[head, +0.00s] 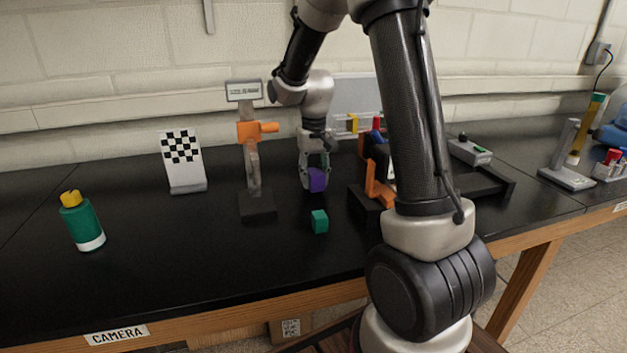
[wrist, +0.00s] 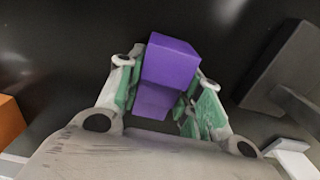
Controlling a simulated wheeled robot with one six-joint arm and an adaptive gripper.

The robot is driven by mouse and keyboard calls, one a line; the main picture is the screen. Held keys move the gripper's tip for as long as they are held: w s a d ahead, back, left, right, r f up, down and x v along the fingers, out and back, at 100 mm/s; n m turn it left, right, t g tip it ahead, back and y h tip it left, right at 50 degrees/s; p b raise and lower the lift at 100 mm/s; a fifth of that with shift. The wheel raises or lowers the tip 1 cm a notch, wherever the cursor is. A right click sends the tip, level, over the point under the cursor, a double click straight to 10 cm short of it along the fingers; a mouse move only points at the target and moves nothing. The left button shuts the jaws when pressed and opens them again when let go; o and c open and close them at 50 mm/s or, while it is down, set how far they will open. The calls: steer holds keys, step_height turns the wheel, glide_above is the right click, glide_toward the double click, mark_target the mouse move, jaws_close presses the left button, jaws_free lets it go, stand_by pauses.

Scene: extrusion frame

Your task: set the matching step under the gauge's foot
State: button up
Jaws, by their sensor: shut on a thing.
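My gripper (head: 314,166) is shut on a purple block (head: 318,181) and holds it low, close to the black bench top. In the wrist view the purple block (wrist: 170,62) sits between the green-padded fingers. The gauge (head: 252,160) stands left of my gripper, with a small display on top, an orange carriage and a dark base (head: 258,208). Its foot is too small to tell apart. No block shows on its base. A teal block (head: 320,221) rests on the bench, in front of my gripper and apart from it.
A checkerboard plate (head: 183,160) and a green bottle with a yellow cap (head: 83,222) stand at the left. An orange bracket on a dark base (head: 375,185) is close to the right of my gripper. The front left of the bench (head: 170,260) is clear.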

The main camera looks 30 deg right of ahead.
steer(key=shift+f, duration=0.7)
steer(key=shift+f, duration=0.1)
steer(key=o, duration=1.1)
